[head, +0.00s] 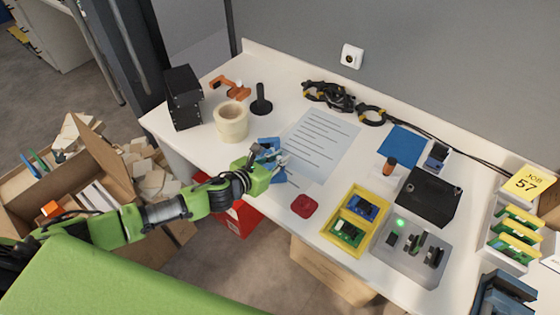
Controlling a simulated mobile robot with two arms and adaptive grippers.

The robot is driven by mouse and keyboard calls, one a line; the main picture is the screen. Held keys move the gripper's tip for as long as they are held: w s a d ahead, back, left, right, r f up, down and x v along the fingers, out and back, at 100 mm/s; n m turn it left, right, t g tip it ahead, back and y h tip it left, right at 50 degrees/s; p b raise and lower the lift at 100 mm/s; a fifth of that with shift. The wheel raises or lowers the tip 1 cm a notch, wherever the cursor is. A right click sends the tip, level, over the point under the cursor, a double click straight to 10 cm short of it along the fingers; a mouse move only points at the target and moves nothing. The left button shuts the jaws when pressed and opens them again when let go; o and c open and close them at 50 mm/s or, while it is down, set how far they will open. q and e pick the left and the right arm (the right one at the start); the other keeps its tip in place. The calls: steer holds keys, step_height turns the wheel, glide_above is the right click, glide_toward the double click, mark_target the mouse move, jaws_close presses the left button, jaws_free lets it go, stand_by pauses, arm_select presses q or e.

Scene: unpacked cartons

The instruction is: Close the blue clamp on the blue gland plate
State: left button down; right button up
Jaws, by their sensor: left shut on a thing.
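My left gripper (278,160) reaches in over the front left part of the white table, its fingers at a small blue object (268,145). Blue shows both behind the fingers and in front of them. This looks like the blue clamp, and the gripper is shut on it. The fingers cover much of it, so I cannot tell the clamp from the gland plate, nor whether the clamp is open or closed. My right gripper is not in view.
A cream tape roll (231,121), an orange clamp (230,86) and a black box (183,97) stand behind left. A printed sheet (322,145) lies right of the gripper. A red object (304,206), yellow tray (335,212) and grey fixture (413,262) are further right.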

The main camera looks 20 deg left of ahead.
arm_select(q)
steer(key=c, duration=2)
jaws_free()
steer(key=shift+s, duration=0.15)
steer(key=v, duration=1.1)
steer(key=shift+s+a+r, duration=0.15)
steer(key=shift+s+r, duration=0.05)
steer(key=shift+s, duration=0.15)
